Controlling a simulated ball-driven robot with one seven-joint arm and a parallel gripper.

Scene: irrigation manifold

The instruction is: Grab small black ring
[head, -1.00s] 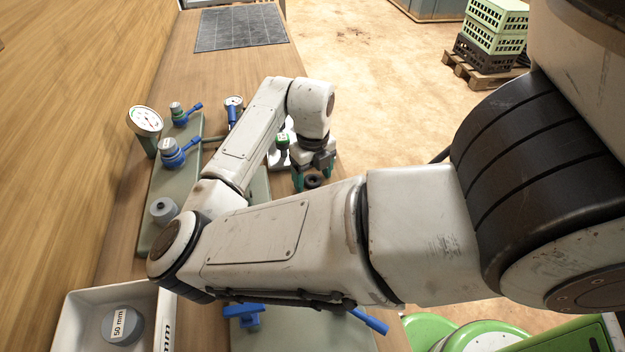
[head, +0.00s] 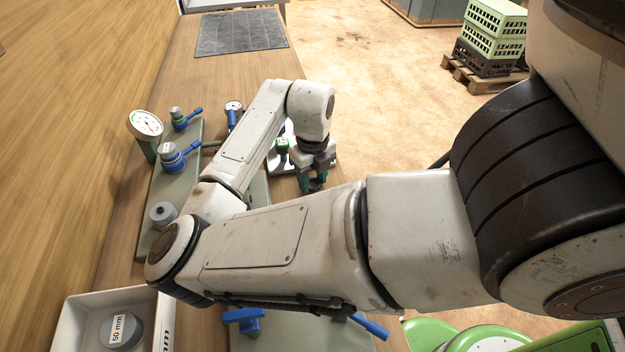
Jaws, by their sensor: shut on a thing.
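The small black ring (head: 316,184) shows as a dark patch low between my fingertips, at the right edge of the wooden bench. My gripper (head: 313,184), with green fingers, points down and is shut on the ring. My own forearm hides the area just in front of the gripper, so I cannot tell whether the ring still touches the bench.
Panels with blue-handled valves (head: 172,158) and a round gauge (head: 145,125) stand left of my arm. A white tray (head: 72,318) holds a grey 50 mm cap (head: 121,332). A dark mat (head: 240,32) lies at the far end. Crates (head: 490,40) stand on the floor.

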